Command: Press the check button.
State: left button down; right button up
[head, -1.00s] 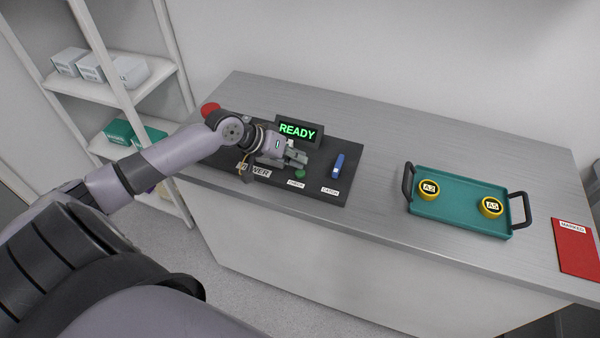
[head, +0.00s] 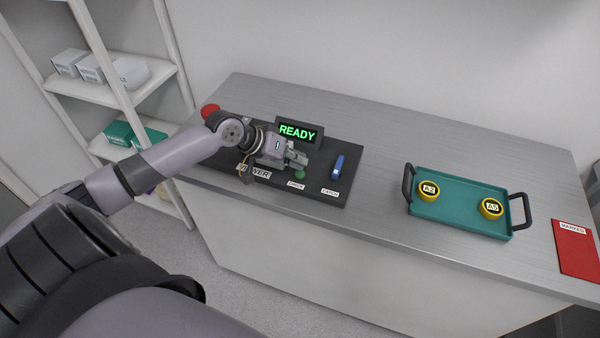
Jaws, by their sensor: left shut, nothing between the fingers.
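The check button is a small green button (head: 299,174) on the dark instrument base (head: 318,198), with a white label reading CHECK (head: 296,185) in front of it. My left gripper (head: 301,163) is shut and empty, with its fingertips just above and behind the button in the picture. I cannot tell whether they touch it. A display (head: 299,132) behind the gripper reads READY in green. A blue catch lever (head: 338,166) stands to the right of the button, above a label reading CATCH. My arm hides the left part of the instrument. My right gripper is out of view.
A teal tray (head: 462,221) with black handles holds two yellow rings, A2 (head: 429,190) and A5 (head: 492,209). A red mat (head: 577,255) lies at the far right. A red object (head: 209,110) sits behind my arm. The counter between instrument and tray is clear.

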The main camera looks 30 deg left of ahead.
aim_at(298, 171)
pick_arm(q)
jog(key=shift+f, duration=0.2)
jog(key=shift+f, duration=0.25)
jog(key=shift+f, duration=0.45)
dwell(0.8)
jog(key=shift+r+p, duration=0.9)
jog(key=shift+p, duration=0.15)
notch_tip(298, 171, up, 5)
jog(key=p, duration=0.5)
